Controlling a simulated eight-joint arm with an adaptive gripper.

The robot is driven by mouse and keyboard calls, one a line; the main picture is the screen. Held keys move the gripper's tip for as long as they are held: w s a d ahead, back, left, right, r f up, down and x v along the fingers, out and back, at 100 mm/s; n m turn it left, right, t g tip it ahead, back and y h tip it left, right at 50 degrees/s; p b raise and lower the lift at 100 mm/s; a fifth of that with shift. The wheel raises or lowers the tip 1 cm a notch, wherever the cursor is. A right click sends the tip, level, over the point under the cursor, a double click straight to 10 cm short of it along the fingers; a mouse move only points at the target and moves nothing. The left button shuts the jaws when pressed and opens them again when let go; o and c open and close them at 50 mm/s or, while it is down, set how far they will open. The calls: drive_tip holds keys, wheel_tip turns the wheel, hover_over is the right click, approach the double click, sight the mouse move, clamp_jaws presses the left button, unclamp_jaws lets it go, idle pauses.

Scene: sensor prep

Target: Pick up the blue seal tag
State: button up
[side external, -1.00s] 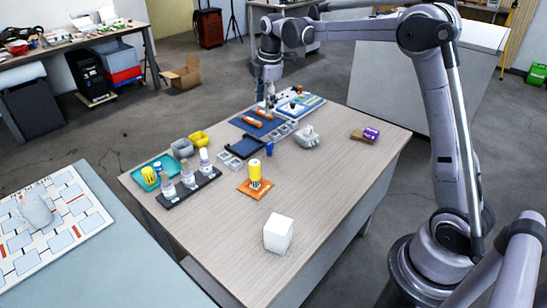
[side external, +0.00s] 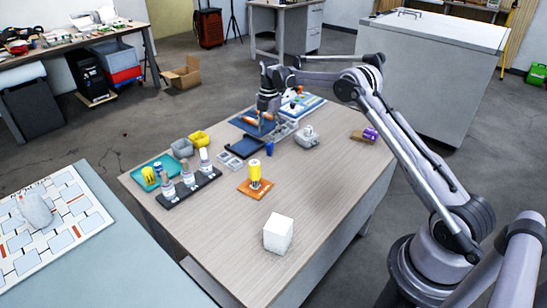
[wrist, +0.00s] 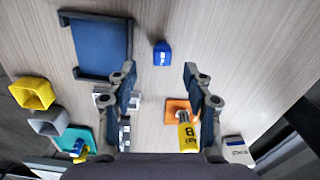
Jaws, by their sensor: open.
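The blue seal tag (side external: 269,147) is a small blue piece on the wooden table, between the dark blue tray and the yellow cylinder. In the wrist view it (wrist: 162,53) lies beyond the fingertips, roughly centred between them, with faint white marking on its face. My gripper (side external: 267,121) is above the table by the trays, on the far side of the tag and apart from it. In the wrist view both fingers (wrist: 158,74) are spread wide with nothing between them.
A yellow cylinder (side external: 255,171) stands on an orange base (side external: 247,190) near the tag. A dark blue tray (side external: 243,147) is left of it, a grey part (side external: 307,136) right. A white cube (side external: 278,233) stands in front. The table's right side is mostly clear.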

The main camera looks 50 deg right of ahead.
sight(270, 143)
drive_tip(key=shift+s+a+f, duration=0.1)
drive_tip(key=shift+f, duration=1.65)
drive_tip(key=shift+s+f, duration=0.1)
drive_tip(key=shift+f, duration=1.65)
drive_tip(key=c, duration=0.9)
